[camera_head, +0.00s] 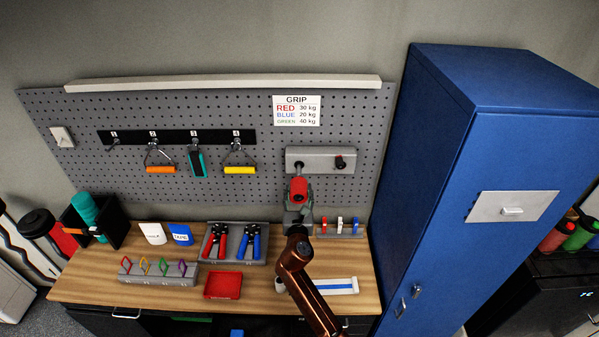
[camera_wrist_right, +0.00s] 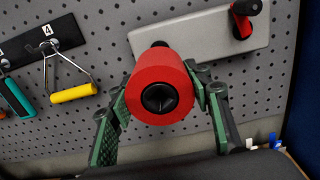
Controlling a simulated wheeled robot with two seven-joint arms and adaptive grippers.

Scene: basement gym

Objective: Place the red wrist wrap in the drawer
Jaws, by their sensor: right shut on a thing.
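A red roll, which looks like the red wrist wrap (camera_head: 299,185), is at the left end of a grey plate (camera_head: 320,153) on the pegboard. My right gripper (camera_head: 299,196) is shut on it. In the right wrist view the red roll (camera_wrist_right: 158,65) sits between the two green-padded fingers of the right gripper (camera_wrist_right: 168,95), with its dark core facing the camera. A dark peg end shows just behind the roll; whether the roll is still on it, I cannot tell. A dark front with a handle (camera_head: 125,314) shows below the bench's left edge. My left gripper is not in view.
The wooden bench (camera_head: 100,280) holds a red tray (camera_head: 222,285), a grey tray with red- and blue-handled tools and a rack of coloured clips (camera_head: 160,272). A smaller red and black piece (camera_head: 341,162) is on the plate. A tall blue cabinet (camera_head: 480,150) stands right.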

